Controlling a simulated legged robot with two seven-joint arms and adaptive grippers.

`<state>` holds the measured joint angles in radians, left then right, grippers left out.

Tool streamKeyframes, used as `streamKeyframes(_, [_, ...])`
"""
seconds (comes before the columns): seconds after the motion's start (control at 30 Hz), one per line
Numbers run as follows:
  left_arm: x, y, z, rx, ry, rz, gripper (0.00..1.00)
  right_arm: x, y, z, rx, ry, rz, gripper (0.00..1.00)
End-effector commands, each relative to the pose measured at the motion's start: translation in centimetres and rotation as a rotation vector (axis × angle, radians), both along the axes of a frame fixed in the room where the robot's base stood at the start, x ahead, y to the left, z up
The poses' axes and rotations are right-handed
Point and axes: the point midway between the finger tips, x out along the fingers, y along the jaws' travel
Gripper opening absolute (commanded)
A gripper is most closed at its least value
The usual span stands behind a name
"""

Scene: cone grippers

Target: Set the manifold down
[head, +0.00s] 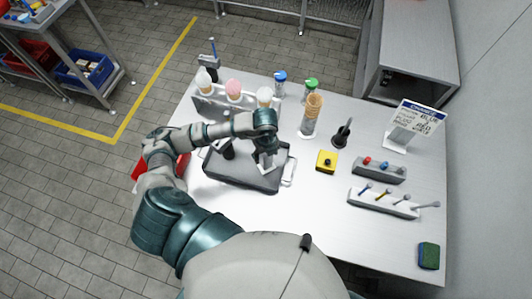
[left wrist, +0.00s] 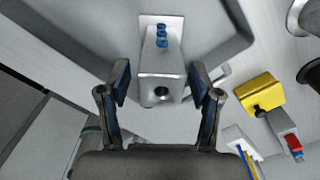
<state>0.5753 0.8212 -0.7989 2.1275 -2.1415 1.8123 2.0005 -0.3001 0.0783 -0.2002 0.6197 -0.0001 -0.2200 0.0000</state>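The manifold is a pale metal block (left wrist: 161,72) with a round hole in its near end and small blue fittings on top, in the left wrist view. In the head view the block (head: 267,161) shows below my left gripper (head: 265,146), on the grey tray (head: 238,178). In the left wrist view the fingers of my left gripper (left wrist: 160,88) stand apart on either side of the block, with a narrow gap showing at each side. My right gripper is not in view.
A holder with cones (head: 233,90) stands behind the tray. A yellow button box (head: 327,160), a dark upright tool (head: 342,133), grey racks (head: 383,203) and a sign (head: 412,122) stand to the right. A green sponge (head: 428,256) lies at the front right. The front tabletop is clear.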

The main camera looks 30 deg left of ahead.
Motion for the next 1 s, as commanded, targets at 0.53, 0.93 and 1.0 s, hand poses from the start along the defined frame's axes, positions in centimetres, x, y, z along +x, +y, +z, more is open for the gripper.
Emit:
streamKeyframes(0.53, [0.2, 0.0, 6.8, -0.001, -0.006, -0.001, 0.64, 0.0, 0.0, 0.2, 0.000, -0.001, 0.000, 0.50])
streamKeyframes(0.93, [0.0, 0.1, 12.2, -0.001, -0.001, -0.001, 0.64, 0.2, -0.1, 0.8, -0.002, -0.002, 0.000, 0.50])
streamKeyframes(1.0, [0.0, 0.1, 12.2, -0.001, -0.001, 0.000, 0.64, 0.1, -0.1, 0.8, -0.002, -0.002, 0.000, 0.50])
